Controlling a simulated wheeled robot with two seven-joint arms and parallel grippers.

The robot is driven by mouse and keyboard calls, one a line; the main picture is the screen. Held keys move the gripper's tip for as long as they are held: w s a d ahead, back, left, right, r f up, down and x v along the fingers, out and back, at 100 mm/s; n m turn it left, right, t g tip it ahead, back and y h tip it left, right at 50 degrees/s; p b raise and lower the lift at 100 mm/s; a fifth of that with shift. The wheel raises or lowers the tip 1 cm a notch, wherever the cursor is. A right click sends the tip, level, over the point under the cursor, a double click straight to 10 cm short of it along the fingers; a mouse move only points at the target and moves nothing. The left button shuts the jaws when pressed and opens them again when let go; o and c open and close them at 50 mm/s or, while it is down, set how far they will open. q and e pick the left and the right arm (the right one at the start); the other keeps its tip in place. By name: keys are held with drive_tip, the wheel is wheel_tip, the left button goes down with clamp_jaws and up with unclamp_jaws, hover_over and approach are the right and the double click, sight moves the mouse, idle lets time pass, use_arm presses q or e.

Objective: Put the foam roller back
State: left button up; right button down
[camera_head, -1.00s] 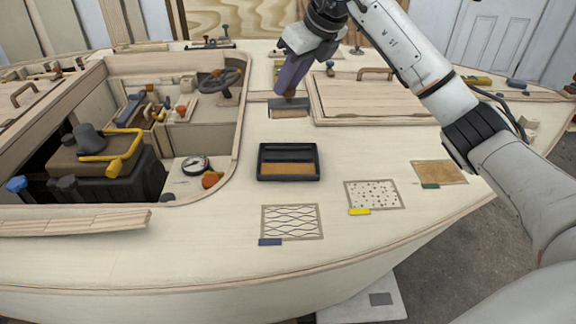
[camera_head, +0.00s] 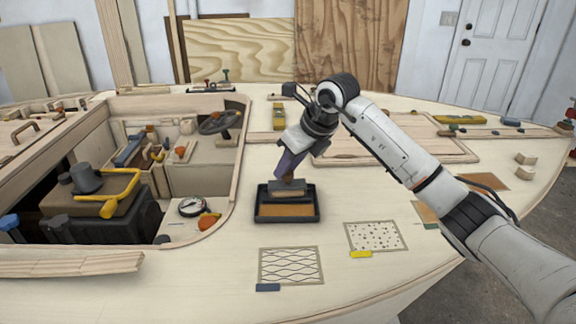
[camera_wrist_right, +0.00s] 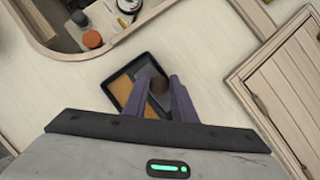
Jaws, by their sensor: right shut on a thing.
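The foam roller (camera_head: 288,190), a grey head with a tan lower part, is held by its brown handle, which shows between the fingertips in the right wrist view (camera_wrist_right: 158,85). My right gripper (camera_head: 288,174), with purple fingers, is shut on that handle. A black tray (camera_head: 286,219) with an orange-brown floor lies on the pale deck. The roller head overlaps the tray's far part in the head view; I cannot tell whether it touches. The wrist view shows the tray (camera_wrist_right: 112,90) directly beyond the fingers. My left gripper is not in view.
Patterned patches (camera_head: 290,265) (camera_head: 375,237) with coloured tabs lie on the deck in front and to the right. The open cockpit (camera_head: 237,150), with a compass (camera_head: 191,207) and an orange knob (camera_head: 208,222), is left of the tray. A raised hatch (camera_head: 420,148) is behind right.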

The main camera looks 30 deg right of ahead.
drive_tip(key=c, duration=1.5)
unclamp_jaws()
drive_tip(key=shift+o, duration=0.2)
drive_tip(key=shift+r, duration=0.1)
drive_tip(key=v, duration=1.2)
